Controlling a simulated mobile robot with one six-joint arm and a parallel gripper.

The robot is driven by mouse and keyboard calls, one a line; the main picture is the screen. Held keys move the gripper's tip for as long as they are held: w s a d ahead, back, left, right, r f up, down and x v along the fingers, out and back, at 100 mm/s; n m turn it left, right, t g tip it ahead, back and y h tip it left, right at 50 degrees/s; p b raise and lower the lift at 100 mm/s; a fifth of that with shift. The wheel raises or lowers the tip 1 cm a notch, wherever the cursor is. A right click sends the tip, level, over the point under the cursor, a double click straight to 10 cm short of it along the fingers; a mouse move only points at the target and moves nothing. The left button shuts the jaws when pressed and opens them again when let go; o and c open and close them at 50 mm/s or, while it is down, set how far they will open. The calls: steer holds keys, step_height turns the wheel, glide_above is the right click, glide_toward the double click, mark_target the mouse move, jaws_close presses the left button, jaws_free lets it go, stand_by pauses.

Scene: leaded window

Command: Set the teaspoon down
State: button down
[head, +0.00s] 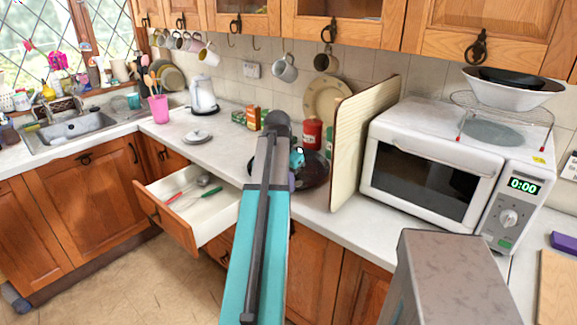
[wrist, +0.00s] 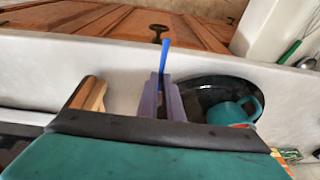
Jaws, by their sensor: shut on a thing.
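In the wrist view my gripper (wrist: 161,82), with purple fingers, is shut on the teaspoon (wrist: 165,58). Only a thin blue length of it shows, sticking out beyond the fingertips; the rest is hidden between the fingers. The fingers are over the pale worktop (wrist: 120,65), beside a dark pan (wrist: 205,92). I cannot tell whether the teaspoon touches the worktop. In the head view my own arm hides the teaspoon and most of the gripper.
A teal mug (wrist: 235,112) is at the pan. An upright board (head: 350,140) stands between pan and microwave (head: 435,160). An open drawer (head: 185,205) holds several utensils. A lid (head: 196,136), pink utensil pot (head: 158,108) and kettle (head: 203,95) stand left; worktop between is clear.

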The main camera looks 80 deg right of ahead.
steer(key=p, duration=0.4)
glide_above(301, 179)
steer(key=a, duration=0.1)
steer(key=shift+w+a+f, duration=0.15)
steer(key=shift+f, duration=0.55)
steer(key=shift+d, duration=0.35)
steer(key=shift+a+p+x, duration=0.2)
steer(key=shift+p+x, duration=0.25)
steer(key=shift+x, duration=0.4)
steer(key=shift+a+p+x, duration=0.2)
steer(key=shift+p+x, duration=0.25)
steer(key=shift+x, duration=0.45)
steer(key=shift+w+f, duration=0.15)
steer(key=shift+f, duration=0.05)
steer(key=c, duration=1.9)
jaws_free()
